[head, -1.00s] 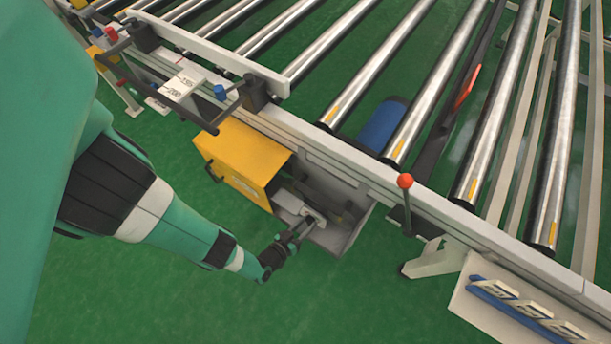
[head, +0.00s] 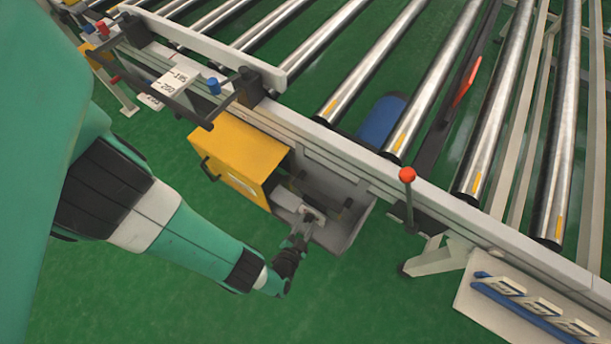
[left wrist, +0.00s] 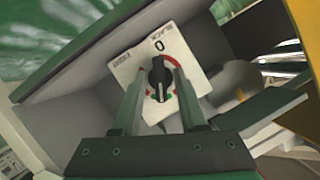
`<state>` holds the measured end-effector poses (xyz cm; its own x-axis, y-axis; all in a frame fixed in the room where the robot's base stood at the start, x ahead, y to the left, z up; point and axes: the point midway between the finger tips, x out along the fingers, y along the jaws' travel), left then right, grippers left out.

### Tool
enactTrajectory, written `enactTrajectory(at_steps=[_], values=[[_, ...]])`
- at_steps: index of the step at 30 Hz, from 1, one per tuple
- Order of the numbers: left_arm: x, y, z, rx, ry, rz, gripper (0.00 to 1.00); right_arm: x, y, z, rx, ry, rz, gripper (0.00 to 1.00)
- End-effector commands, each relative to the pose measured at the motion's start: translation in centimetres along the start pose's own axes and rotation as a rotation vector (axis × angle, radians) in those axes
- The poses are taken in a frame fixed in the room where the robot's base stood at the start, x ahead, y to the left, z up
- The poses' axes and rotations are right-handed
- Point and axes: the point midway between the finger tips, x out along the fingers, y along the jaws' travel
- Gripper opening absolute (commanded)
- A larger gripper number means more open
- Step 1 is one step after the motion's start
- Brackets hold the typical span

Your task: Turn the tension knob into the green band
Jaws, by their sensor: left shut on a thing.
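The black tension knob (left wrist: 157,76) sits in the middle of a white dial plate (left wrist: 180,52) in the left wrist view. Red and green marks show around the knob; "0" is printed above it. The knob's bar stands close to upright in that picture. My left gripper (left wrist: 160,88) has one finger on each side of the knob and is shut on it. In the head view, my left gripper (head: 302,228) reaches into the open box under the conveyor; the knob is too small to read there. My right gripper is not in view.
The yellow door (head: 238,160) of the grey box (head: 345,228) stands open beside the gripper. Above runs the conveyor's side rail (head: 350,165) with rollers and a red-balled lever (head: 407,175). Green floor (head: 200,305) is clear in front.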

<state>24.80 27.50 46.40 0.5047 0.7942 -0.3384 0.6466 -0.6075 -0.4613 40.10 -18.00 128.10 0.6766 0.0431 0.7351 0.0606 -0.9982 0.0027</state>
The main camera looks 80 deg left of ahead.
Motion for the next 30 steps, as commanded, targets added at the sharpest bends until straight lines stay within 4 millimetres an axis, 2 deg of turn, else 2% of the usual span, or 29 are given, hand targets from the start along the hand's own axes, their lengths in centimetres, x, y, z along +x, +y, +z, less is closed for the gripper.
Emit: enactTrajectory(at_steps=[18, 19, 26, 30], values=[[0.00, 0.05, 0.09, 0.042, -0.004, -0.015, 0.00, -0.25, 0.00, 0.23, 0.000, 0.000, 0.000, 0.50], [0.00, 0.05, 0.10, 0.042, -0.004, -0.015, 0.47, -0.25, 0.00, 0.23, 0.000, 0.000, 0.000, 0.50], [-0.02, 0.03, 0.04, 0.042, -0.002, -0.015, 0.47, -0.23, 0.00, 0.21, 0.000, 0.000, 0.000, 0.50], [-0.70, 0.10, -0.12, 0.042, 0.000, -0.013, 0.47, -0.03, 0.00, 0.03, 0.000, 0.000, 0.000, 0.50]])
